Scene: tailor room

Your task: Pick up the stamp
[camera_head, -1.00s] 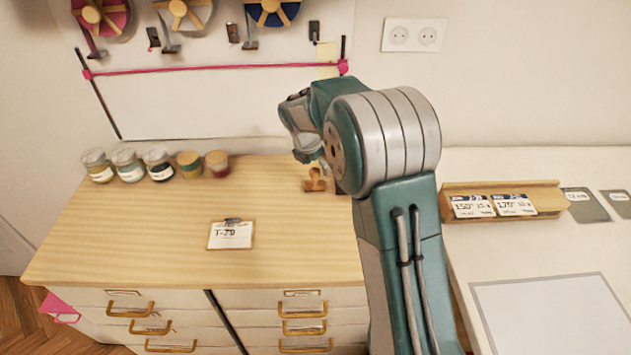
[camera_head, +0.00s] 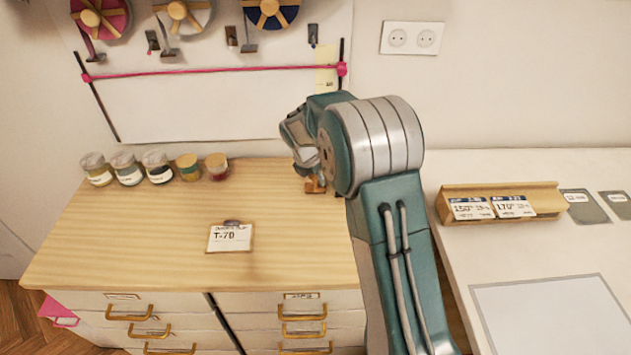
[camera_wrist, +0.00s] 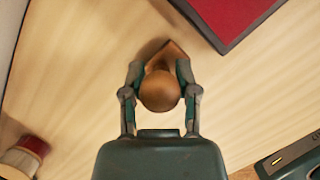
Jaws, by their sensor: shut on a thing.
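The stamp (camera_head: 314,187) is a small wooden piece at the back right of the wooden cabinet top (camera_head: 150,215). In the wrist view its round brown knob (camera_wrist: 160,91) sits between my two fingers, with its angular base (camera_wrist: 174,53) showing beyond. My gripper (camera_wrist: 160,82) is shut on the stamp's knob. In the head view my gripper (camera_head: 312,176) reaches down over the stamp, and my arm hides part of it. The base appears to be at the cabinet top; I cannot tell whether it touches.
A dark-edged red pad (camera_wrist: 235,12) lies close to the stamp. Several small jars (camera_head: 157,167) stand along the back left. A clipboard tag (camera_head: 230,237) lies mid-top. A wooden card holder (camera_head: 500,203) stands on the white table at right.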

